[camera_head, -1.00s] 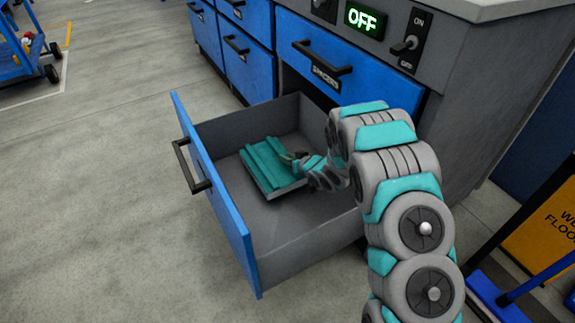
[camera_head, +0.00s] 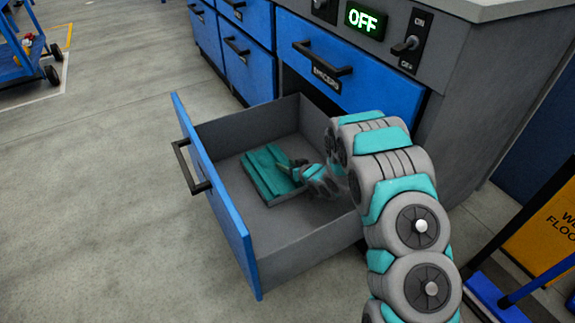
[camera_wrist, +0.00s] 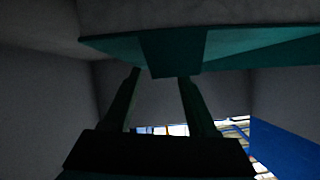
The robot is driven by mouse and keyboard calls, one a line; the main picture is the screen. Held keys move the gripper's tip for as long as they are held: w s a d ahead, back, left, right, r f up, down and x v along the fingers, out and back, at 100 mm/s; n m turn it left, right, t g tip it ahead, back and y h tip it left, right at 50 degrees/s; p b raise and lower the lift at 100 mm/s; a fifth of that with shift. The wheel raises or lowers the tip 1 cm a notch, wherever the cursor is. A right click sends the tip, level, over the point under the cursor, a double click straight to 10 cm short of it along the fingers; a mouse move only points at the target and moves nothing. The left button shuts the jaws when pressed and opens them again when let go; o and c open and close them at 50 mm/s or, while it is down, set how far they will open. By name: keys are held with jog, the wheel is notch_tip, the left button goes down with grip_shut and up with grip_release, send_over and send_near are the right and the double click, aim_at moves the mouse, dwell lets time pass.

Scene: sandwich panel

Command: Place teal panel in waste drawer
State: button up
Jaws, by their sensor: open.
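The teal panel (camera_head: 264,176) is inside the open waste drawer (camera_head: 222,235) and appears to rest on its floor, left of my gripper. It has a raised rib along it and a grey edge. My gripper (camera_head: 293,167) reaches down into the drawer at the panel's right side; its fingertips are small in the head view. In the wrist view the two fingers (camera_wrist: 160,76) stand apart near the rib of the panel (camera_wrist: 245,45). I cannot tell whether either finger touches it.
My arm crosses the drawer's right wall. A yellow floor sign (camera_head: 545,235) stands at right.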

jog(key=shift+s+d+r, duration=0.3)
jog(key=shift+s+r, duration=0.05)
jog(key=v, duration=0.6)
jog(key=shift+s+d+p, duration=0.15)
jog(key=shift+s+p, duration=0.05)
jog(key=shift+p, duration=0.1)
jog(key=shift+r, duration=0.1)
